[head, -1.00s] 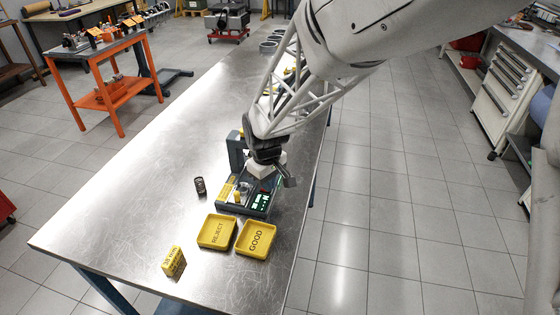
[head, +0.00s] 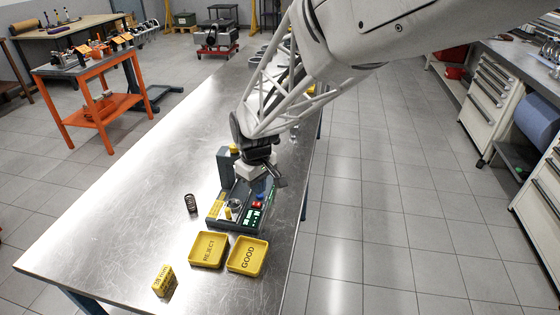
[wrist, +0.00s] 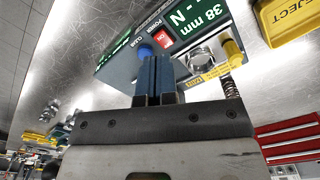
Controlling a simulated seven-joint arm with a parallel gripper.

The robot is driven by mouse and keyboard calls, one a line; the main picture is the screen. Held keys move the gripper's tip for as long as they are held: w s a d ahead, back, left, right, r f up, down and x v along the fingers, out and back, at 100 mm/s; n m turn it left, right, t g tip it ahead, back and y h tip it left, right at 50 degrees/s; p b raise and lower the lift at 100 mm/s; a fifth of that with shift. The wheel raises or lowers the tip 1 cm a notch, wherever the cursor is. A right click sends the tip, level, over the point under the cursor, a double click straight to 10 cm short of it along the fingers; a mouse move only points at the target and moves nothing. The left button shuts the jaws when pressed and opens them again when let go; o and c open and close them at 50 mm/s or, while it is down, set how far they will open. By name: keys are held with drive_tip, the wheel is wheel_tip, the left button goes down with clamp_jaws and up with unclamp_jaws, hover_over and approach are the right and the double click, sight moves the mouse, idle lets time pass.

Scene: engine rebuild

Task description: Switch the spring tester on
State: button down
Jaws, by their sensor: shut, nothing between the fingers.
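The spring tester (head: 228,214) stands near the table's right edge, a dark grey unit with a post and a lit green readout. In the wrist view its readout (wrist: 190,18) shows "38 mm" and "- N". A bright red switch (wrist: 163,40), marked ON, sits by the word POWER; it also shows in the head view (head: 257,204). A blue button (wrist: 145,52) is beside it. My gripper (wrist: 157,62) is shut and empty, its fingertips close to the switch and blue button. I cannot tell whether they touch.
A yellow REJECT tray (head: 208,265) and a GOOD tray (head: 247,269) lie in front of the tester. A dark spring (head: 190,203) stands to its left. A yellow labelled block (head: 164,281) is near the front edge. The table's left side is clear.

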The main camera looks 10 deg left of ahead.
drive_tip(key=shift+r, duration=1.05)
drive_tip(key=s+d+r+m, duration=0.2)
drive_tip(key=d+r, duration=0.1)
drive_tip(key=d, duration=0.5)
drive_tip(key=s+d+r+m+t, duration=0.1)
drive_tip(key=s+d+r+m, duration=0.15)
drive_tip(key=d, duration=0.45)
drive_tip(key=s+d+r+m, duration=0.2)
drive_tip(key=d+r, duration=0.2)
drive_tip(key=d, duration=0.4)
drive_tip(key=s+d+r+m+t, duration=0.1)
drive_tip(key=s+d+m, duration=0.4)
drive_tip(key=s+d, duration=0.9)
drive_tip(key=shift+s+r+m+t, duration=0.3)
drive_tip(key=shift+s+r+m, duration=0.05)
drive_tip(key=shift+s, duration=0.4)
